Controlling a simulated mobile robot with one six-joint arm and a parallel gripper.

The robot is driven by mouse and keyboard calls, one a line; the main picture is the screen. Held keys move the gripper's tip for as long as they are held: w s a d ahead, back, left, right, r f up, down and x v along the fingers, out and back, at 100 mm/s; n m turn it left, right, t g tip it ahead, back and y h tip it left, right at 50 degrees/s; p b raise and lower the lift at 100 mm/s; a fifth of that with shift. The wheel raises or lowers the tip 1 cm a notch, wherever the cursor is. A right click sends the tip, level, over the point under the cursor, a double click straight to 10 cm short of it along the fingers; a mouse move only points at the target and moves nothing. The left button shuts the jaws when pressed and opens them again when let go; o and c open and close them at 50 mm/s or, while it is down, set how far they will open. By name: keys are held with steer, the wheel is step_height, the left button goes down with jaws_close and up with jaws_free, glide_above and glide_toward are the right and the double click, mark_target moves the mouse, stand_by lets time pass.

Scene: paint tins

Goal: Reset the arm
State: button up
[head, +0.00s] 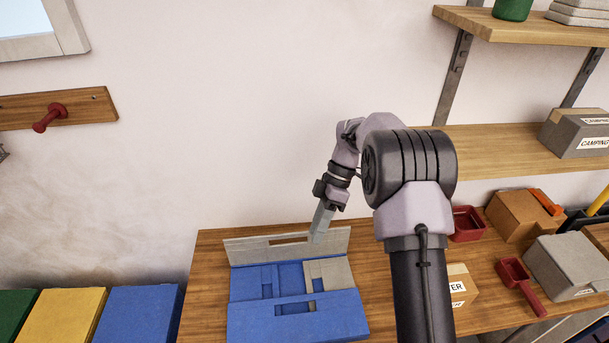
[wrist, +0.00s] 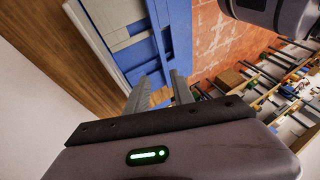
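My arm reaches forward over the wooden bench in the head view, bent at the elbow with its wrist pointing down. My gripper (head: 318,236) hangs at the back part of an open blue and grey case (head: 290,318). In the head view I cannot tell if the fingertips touch the case. In the wrist view my gripper (wrist: 160,80) has its two fingers apart with nothing between them. The blue case (wrist: 172,35) shows beyond the fingertips there.
Shelves (head: 480,145) are on the wall at right. A peg rail (head: 85,107) is at left. Green, yellow and blue boxes (head: 138,315) stand lower left.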

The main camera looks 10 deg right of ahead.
steer(key=s+r+m+t+h+b, duration=0.1)
steer(key=s+r+m+t+b, duration=0.35)
steer(key=s+r+m, duration=0.55)
steer(key=s+m+t+h+b, duration=0.1)
steer(key=s+m+t+b, duration=0.3)
steer(key=s+m, duration=0.7)
steer(key=s+t, duration=0.1)
steer(key=s, duration=0.4)
steer(key=shift+a+f+m+h, duration=0.15)
steer(key=shift+a+m+h, duration=0.05)
steer(key=shift+m+h, duration=0.1)
steer(key=shift+t, duration=0.25)
